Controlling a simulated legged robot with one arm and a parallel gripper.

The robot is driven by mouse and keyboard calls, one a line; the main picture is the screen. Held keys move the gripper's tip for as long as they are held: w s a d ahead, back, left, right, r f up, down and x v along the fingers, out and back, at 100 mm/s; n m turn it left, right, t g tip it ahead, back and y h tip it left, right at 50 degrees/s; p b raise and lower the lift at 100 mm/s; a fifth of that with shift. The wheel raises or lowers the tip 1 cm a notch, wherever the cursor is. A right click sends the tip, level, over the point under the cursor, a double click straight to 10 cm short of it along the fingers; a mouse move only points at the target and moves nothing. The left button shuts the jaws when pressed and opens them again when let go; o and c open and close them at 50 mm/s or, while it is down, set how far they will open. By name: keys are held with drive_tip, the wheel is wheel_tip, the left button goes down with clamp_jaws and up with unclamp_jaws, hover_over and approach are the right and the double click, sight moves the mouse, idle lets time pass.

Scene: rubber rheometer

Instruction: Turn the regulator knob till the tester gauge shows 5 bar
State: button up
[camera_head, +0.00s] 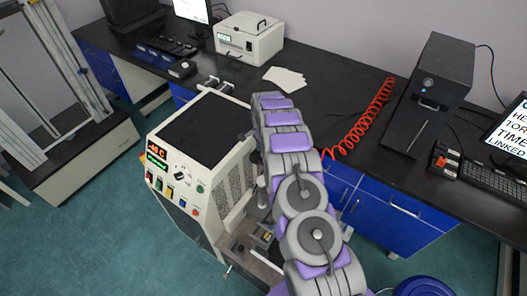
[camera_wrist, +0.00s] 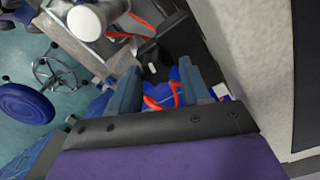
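In the wrist view my gripper (camera_wrist: 158,68) has its two blue-grey fingers spread apart. A black part with a small white mark (camera_wrist: 152,60) shows between and just past the fingertips; it may be the regulator knob, and I cannot tell whether the fingers touch it. A pale round-faced part (camera_wrist: 85,22) is at the upper left; no dial or needle can be read on it. In the head view my arm covers the gripper, and I cannot make out the regulator knob or the tester gauge there.
The cream rheometer (camera_head: 215,183) stands left of my arm. A red coiled hose (camera_head: 362,122) runs from the black bench (camera_head: 330,83) toward my arm, and shows in the wrist view (camera_wrist: 165,98). A dark tower (camera_head: 436,90) stands right. A blue stool (camera_head: 424,287) is at bottom right.

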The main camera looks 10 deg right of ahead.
drive_tip(key=shift+o, duration=1.1)
drive_tip(key=shift+s, duration=0.1)
wheel_tip(320, 180, up, 17)
drive_tip(key=p, duration=0.1)
drive_tip(key=shift+p, duration=0.3)
idle(0.5)
